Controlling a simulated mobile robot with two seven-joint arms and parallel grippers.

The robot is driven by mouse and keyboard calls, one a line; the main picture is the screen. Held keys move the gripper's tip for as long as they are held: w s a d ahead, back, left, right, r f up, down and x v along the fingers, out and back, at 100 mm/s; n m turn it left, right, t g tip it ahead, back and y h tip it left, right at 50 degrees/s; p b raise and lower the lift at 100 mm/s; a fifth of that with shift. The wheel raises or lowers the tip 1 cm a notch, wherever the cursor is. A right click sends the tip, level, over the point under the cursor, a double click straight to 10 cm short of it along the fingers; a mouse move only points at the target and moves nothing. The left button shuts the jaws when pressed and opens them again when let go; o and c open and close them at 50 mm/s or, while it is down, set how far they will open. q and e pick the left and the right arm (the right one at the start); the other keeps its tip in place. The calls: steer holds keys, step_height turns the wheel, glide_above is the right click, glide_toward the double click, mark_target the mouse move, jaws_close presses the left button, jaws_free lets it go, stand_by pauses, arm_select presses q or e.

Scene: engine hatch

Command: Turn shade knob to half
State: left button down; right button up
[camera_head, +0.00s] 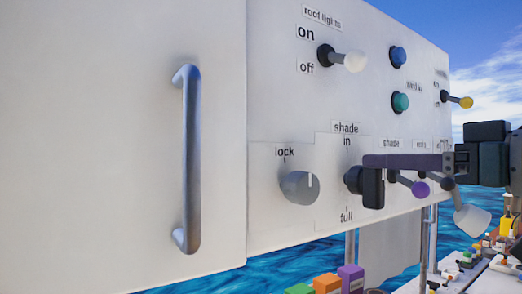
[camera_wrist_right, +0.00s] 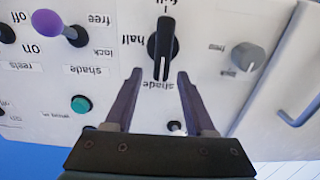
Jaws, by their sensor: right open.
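The shade knob (camera_head: 372,189) is a black bar-shaped knob on the white panel, between the labels "in" above and "full" below. In the right wrist view, which is upside down, the knob (camera_wrist_right: 162,45) stands lengthwise in line with the "full" mark, with "half" beside it. My right gripper (camera_head: 368,161) reaches in from the right at the knob. In the wrist view its open fingers (camera_wrist_right: 160,74) lie on either side of the knob's near end, with gaps visible. My left gripper is out of view.
A grey lock knob (camera_head: 299,187) sits left of the shade knob. A purple-tipped switch (camera_head: 420,189) is close on the right. A roof lights switch (camera_head: 350,61) and blue and green buttons are above. A long handle (camera_head: 191,160) stands out at left.

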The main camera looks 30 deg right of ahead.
mark_target(364, 180)
steer(key=shift+w+a+r+p, duration=0.15)
steer(key=shift+w+p, duration=0.1)
steer(key=shift+w, duration=0.3)
steer(key=shift+w+d+r+p, duration=0.1)
steer(key=shift+w+p, duration=0.15)
steer(key=shift+w, duration=0.25)
steer(key=shift+w+a+f, duration=0.15)
steer(key=shift+w+f, duration=0.1)
steer(key=shift+w, duration=0.25)
steer(key=shift+c, duration=0.3)
jaws_close()
